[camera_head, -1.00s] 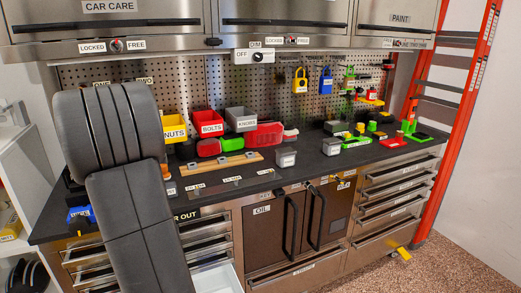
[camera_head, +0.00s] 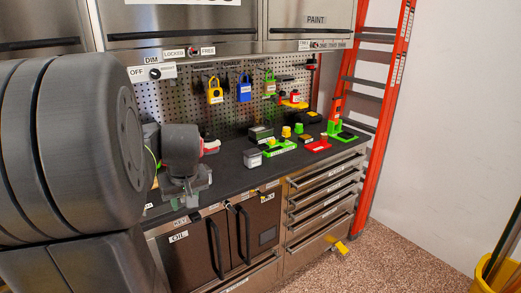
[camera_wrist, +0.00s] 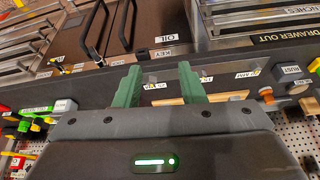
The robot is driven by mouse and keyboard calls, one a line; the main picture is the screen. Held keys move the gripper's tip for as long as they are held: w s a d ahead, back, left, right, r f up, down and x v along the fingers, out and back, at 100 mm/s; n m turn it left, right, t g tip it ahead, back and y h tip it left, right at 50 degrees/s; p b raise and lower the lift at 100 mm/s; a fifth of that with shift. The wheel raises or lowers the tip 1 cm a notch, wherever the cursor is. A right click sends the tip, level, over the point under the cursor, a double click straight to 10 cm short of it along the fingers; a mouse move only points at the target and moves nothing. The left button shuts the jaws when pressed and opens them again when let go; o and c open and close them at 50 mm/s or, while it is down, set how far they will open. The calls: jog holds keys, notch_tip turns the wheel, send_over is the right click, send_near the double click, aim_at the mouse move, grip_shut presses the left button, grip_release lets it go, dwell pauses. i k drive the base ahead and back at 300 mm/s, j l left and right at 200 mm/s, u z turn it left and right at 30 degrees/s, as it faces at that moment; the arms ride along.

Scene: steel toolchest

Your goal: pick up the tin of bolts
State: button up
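No tin with a readable bolts label shows now. A small grey tin (camera_head: 253,158) stands on the dark worktop in the head view, left of a green tray; its label is too small to read. A pale grey box (camera_wrist: 65,105), probably the same tin, shows at the left of the wrist view. My gripper (camera_head: 190,197) is over the worktop's front part, left of the tin in the head view. In the wrist view my gripper's green fingers (camera_wrist: 160,82) are apart with nothing between them. The red BOLTS bin seen earlier is hidden behind my arm.
A green tray (camera_head: 280,147), red plate (camera_head: 318,146) and several small items stand right of the tin. Padlocks (camera_head: 244,88) hang on the pegboard behind. A wooden strip (camera_wrist: 200,98) lies beyond my fingers. An orange ladder (camera_head: 385,100) stands at right.

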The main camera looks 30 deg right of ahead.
aim_at(252, 157)
jog(key=i+l, duration=0.15)
jog(key=l, duration=0.2)
jog(key=i+l, duration=0.15)
jog(key=l, duration=0.15)
jog(key=i+l, duration=0.15)
jog(key=l, duration=0.2)
jog(key=i+l, duration=0.15)
jog(key=l, duration=0.15)
jog(key=i+l+u, duration=0.1)
jog(key=l, duration=0.25)
jog(key=i+l, duration=0.15)
jog(key=l, duration=0.2)
